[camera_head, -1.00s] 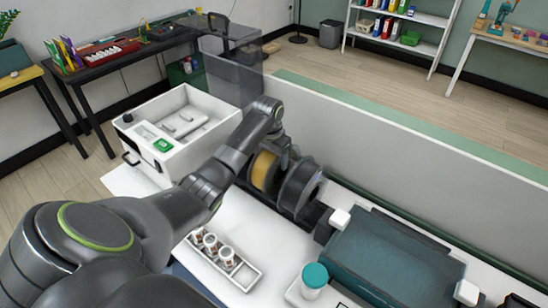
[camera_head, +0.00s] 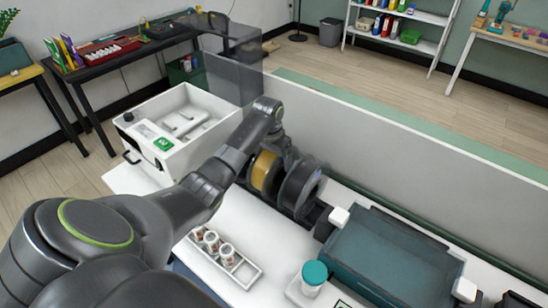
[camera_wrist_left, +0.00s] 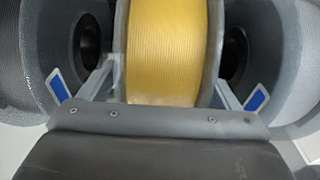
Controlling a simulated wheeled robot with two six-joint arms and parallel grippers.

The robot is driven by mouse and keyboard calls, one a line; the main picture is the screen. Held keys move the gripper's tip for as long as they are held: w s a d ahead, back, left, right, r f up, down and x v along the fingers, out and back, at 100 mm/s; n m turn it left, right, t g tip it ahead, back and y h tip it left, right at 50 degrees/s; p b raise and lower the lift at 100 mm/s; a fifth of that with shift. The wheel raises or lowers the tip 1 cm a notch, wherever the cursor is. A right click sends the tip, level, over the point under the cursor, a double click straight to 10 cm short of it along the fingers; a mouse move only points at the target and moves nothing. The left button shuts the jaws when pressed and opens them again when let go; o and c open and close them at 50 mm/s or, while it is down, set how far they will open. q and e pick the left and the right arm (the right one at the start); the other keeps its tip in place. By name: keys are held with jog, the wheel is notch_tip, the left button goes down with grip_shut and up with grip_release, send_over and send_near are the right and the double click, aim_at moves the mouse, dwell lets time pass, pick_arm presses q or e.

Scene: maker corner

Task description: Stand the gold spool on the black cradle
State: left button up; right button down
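The gold spool (camera_head: 264,171) stands upright in the head view, beside a dark grey spool (camera_head: 302,188). In the left wrist view the gold spool (camera_wrist_left: 172,50) fills the middle, with a grey spool on either side. My left gripper (camera_wrist_left: 168,80) has one finger against each side of the gold spool, with no clear gap. In the head view my left gripper (camera_head: 278,150) is at the spools, partly hidden by its own arm. A black base, seemingly the cradle (camera_head: 316,214), shows below the dark grey spool; its seat is mostly hidden. My right gripper is not seen.
A white open-topped box (camera_head: 185,125) stands to the left. A white tray of small jars (camera_head: 240,268), a teal-capped jar (camera_head: 314,280) and a dark teal case (camera_head: 385,260) lie nearer. A pale partition (camera_head: 400,150) runs behind. Neighbouring spools leave little side room.

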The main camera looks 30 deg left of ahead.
pick_arm(q)
jog(key=shift+s+f, duration=0.1)
jog(key=shift+f, duration=0.1)
jog(key=r, duration=0.4)
jog(key=s+r, duration=0.1)
jog(key=r, duration=0.3)
jog(key=r+b, duration=0.1)
jog(key=r, duration=0.3)
jog(key=shift+s+a+r, duration=0.15)
jog(key=shift+r, duration=0.15)
jog(key=shift+s+r+p, duration=0.2)
jog(key=shift+r+p, duration=1.05)
jog(key=shift+p, duration=0.15)
jog(key=shift+s+r+p, duration=0.15)
jog(key=shift+r+p, duration=1.1)
jog(key=shift+p, duration=0.1)
jog(key=shift+f, duration=0.1)
